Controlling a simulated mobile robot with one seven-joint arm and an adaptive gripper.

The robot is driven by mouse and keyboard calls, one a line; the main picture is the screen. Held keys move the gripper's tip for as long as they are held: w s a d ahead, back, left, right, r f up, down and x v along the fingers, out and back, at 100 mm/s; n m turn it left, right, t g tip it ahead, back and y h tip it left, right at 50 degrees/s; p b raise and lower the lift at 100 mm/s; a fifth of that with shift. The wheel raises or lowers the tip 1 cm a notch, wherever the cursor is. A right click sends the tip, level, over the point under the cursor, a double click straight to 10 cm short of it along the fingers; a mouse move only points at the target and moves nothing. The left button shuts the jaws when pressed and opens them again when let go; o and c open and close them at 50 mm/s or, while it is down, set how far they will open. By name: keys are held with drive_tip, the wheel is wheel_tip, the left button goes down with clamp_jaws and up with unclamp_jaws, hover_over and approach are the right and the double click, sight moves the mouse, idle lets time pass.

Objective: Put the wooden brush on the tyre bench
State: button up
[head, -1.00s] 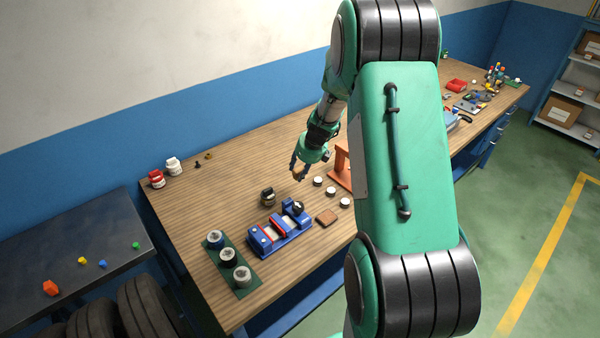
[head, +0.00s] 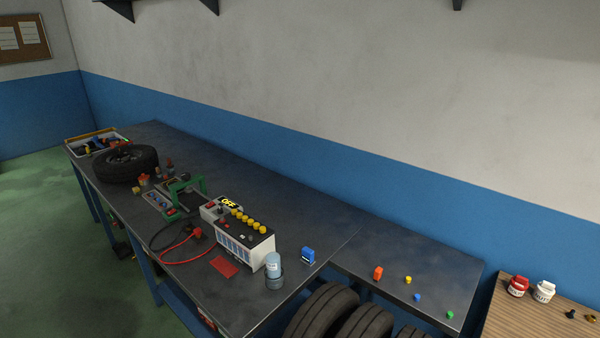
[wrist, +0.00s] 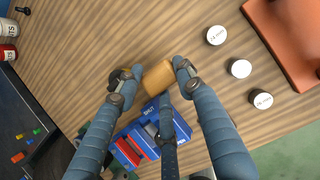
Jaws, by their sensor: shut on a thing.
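My gripper (wrist: 151,80) shows in the wrist view, its fingers closed around a plain tan wooden block, which looks like the wooden brush (wrist: 157,76). Its bristles cannot be made out. The brush is held above the wooden workbench (wrist: 90,45), with blue and red tools behind it in the picture. In the head view a long dark bench (head: 290,217) carries a tyre (head: 126,163) at its far left end. A smaller dark table (head: 445,272) adjoins it, with several tyres (head: 322,308) below. I cannot tell which is called the tyre bench. My gripper is outside the head view.
A power unit (head: 245,240), cables, a blue-capped jar (head: 273,268) and a red card (head: 223,266) occupy the long bench's near part. Small coloured blocks stand on the smaller table.

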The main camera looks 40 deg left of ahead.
drive_tip(key=w+a+n, duration=0.1)
drive_tip(key=w+a, duration=0.1)
drive_tip(key=a, duration=0.2)
drive_tip(key=w+a+n, duration=0.1)
drive_tip(key=w+a, duration=0.2)
drive_tip(key=a, duration=0.2)
drive_tip(key=w+a+n+y, duration=0.1)
drive_tip(key=w+a, duration=0.1)
drive_tip(key=a, duration=0.2)
drive_tip(key=shift+w+a+f+p, duration=0.15)
drive_tip(key=shift+w+f+p, duration=0.1)
drive_tip(key=shift+f+p, duration=0.1)
drive_tip(key=w+a+f+n+y, duration=0.1)
drive_tip(key=w+a+n, duration=0.2)
drive_tip(key=a, duration=1.2)
drive_tip(key=w+a+n+g+y+p, duration=0.1)
drive_tip(key=w+a+n, duration=0.2)
drive_tip(key=a, duration=1.2)
drive_tip(key=shift+f+n+g, duration=0.3)
drive_tip(key=shift+f+n, duration=0.1)
drive_tip(key=shift+n, duration=0.2)
drive_tip(key=a+n, duration=0.1)
drive_tip(key=a, duration=0.4)
drive_tip(key=s+a+n, duration=0.1)
drive_tip(key=a, duration=0.5)
drive_tip(key=s+a+f+n+g+y, duration=0.1)
drive_tip(key=a, duration=0.5)
drive_tip(key=shift+s+a+f+n+p, duration=0.1)
drive_tip(key=shift+n+p, duration=0.2)
drive_tip(key=shift+p, duration=0.1)
